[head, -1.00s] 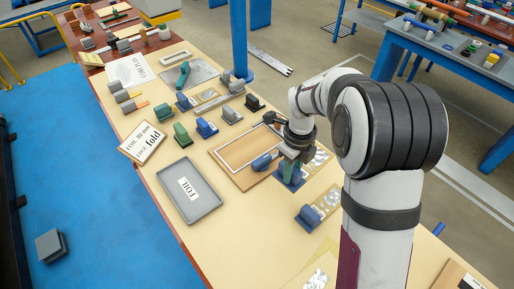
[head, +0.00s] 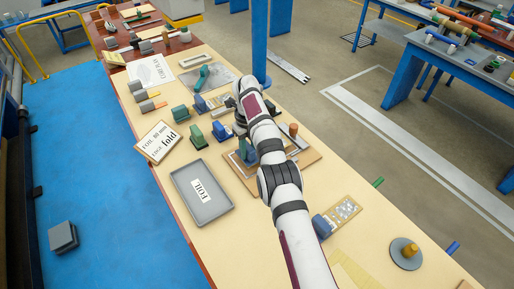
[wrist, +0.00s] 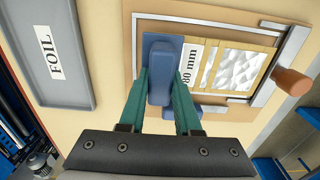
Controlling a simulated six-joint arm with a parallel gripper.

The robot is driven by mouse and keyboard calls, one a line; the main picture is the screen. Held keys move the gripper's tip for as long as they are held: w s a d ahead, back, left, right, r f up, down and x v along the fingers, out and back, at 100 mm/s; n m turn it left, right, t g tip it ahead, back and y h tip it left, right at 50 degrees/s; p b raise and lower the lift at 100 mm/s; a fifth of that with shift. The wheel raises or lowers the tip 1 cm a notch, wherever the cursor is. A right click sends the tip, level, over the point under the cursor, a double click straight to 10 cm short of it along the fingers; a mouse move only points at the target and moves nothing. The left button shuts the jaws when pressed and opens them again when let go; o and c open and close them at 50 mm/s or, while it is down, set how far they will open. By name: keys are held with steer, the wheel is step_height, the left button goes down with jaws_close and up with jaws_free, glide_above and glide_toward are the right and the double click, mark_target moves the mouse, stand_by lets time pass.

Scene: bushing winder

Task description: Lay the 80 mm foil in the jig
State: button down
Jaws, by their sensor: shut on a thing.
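My gripper (wrist: 161,88) has its green fingers on both sides of the blue block (wrist: 162,58) at the end of the 80 mm foil (wrist: 240,68), shut on it. The foil is a silvery crinkled sheet with tan strips and a label reading "80 mm". It extends right from the block, over the jig (wrist: 150,24), a wooden board with a metal frame and a brown handle (wrist: 293,81). I cannot tell whether the foil touches the board. In the head view my arm covers the gripper and much of the jig (head: 246,181).
Another blue-ended foil piece (head: 343,211) lies front right. Several coloured blocks stand behind the jig. A round base with a peg (head: 405,254) stands farther right.

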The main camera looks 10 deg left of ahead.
steer(key=shift+f, duration=0.95)
steer(key=c, duration=0.6)
jaws_free()
steer(key=shift+f, duration=0.1)
